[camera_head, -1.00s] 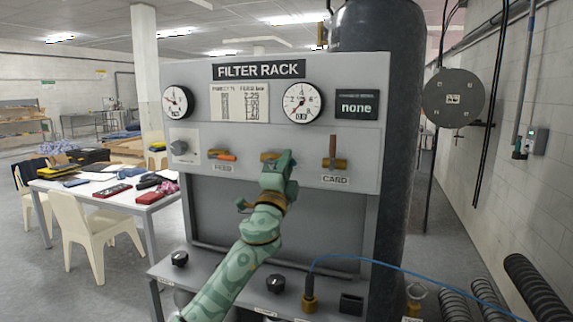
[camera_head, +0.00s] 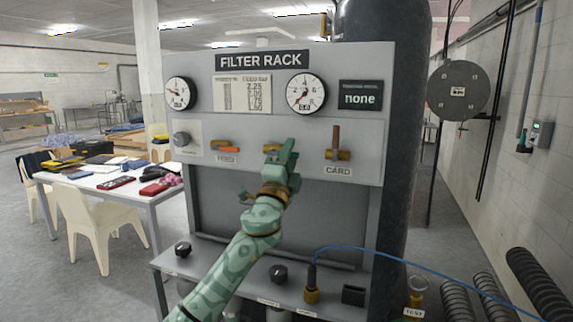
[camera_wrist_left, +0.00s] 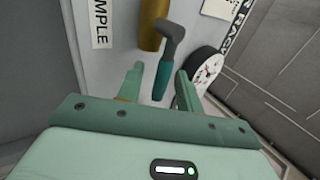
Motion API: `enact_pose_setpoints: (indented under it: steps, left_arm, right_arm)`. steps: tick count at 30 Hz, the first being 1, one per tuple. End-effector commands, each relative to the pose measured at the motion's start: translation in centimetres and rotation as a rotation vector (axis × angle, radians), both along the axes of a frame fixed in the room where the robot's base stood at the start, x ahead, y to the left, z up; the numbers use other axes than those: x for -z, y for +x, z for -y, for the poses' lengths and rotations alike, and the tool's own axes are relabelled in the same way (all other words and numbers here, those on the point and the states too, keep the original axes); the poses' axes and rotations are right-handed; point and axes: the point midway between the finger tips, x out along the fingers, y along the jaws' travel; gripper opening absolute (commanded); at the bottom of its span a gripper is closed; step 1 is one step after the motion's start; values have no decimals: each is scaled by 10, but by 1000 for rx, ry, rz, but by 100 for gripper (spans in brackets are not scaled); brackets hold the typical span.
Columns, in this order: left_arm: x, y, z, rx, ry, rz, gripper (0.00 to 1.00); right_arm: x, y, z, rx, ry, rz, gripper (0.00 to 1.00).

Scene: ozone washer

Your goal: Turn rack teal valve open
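The teal valve on the filter rack has a brass body (camera_wrist_left: 153,25) and a grey lever ending in a teal grip (camera_wrist_left: 163,80), seen in the left wrist view. In the head view a bit of its brass body (camera_head: 271,148) shows in the middle of the panel; my gripper hides the rest. My left gripper (camera_head: 285,150) is at this valve. In the left wrist view its two fingers (camera_wrist_left: 158,88) are apart, with the teal grip between them and gaps showing on both sides. My right gripper is not in view.
An orange-handled valve (camera_head: 226,149) sits left of the teal one, and a brown-handled valve (camera_head: 336,141) right. Gauges (camera_head: 305,92) are above. A lower shelf carries black knobs (camera_head: 278,274) and a blue hose (camera_head: 375,256). A cluttered table (camera_head: 150,197) and chair (camera_head: 90,225) stand left.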

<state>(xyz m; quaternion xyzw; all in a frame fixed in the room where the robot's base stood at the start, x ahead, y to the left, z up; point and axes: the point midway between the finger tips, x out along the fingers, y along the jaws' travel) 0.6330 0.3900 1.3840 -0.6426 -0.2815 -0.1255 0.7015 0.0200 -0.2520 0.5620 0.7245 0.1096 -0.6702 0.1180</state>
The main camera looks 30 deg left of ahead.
Motion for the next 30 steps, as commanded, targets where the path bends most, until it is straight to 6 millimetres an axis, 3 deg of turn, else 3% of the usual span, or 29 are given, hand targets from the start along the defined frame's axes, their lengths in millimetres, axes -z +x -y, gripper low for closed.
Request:
enact_pose_setpoints:
  steps: [5, 18, 24, 30]
  left_arm:
    - [15, -18, 5, 2, -2, -3, 36]
    - [79, -109, 25, 0, -1, -4, 36]
    - [90, -128, 30, 1, -1, -1, 36]
    - [90, -131, 30, 0, 0, 0, 36]
  right_arm:
    - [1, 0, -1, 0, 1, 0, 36]
    - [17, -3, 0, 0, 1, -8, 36]
    - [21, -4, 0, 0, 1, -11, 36]
    - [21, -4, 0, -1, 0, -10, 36]
